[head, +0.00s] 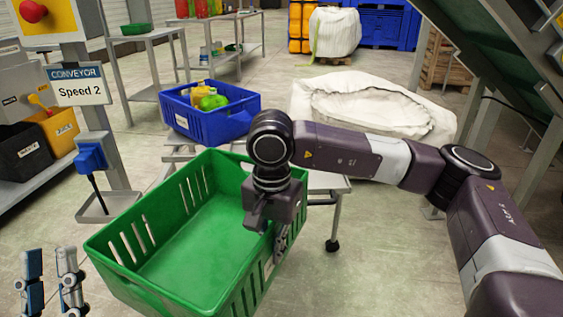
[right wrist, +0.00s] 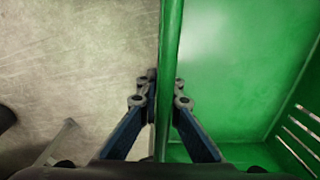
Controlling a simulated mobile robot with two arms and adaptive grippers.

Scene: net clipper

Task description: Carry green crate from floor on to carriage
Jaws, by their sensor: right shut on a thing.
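The empty green crate (head: 190,255) fills the lower middle of the head view, in front of the carriage (head: 328,183). The carriage is a grey metal frame on castors, partly hidden by the crate and my right arm. My right gripper (head: 277,243) is shut on the crate's right side wall. In the right wrist view the green wall (right wrist: 168,90) runs between its two fingers (right wrist: 165,95). My left gripper (head: 52,262) is at the bottom left, its fingers apart and empty, clear of the crate. I cannot tell whether the crate's underside touches the floor.
A blue crate (head: 190,118) holding yellow and green bottles stands behind the green crate. A post with a conveyor sign (head: 78,85) and a foot plate stands at the left. A white sack (head: 420,118) lies behind my right arm. Floor is clear at the lower right of the carriage.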

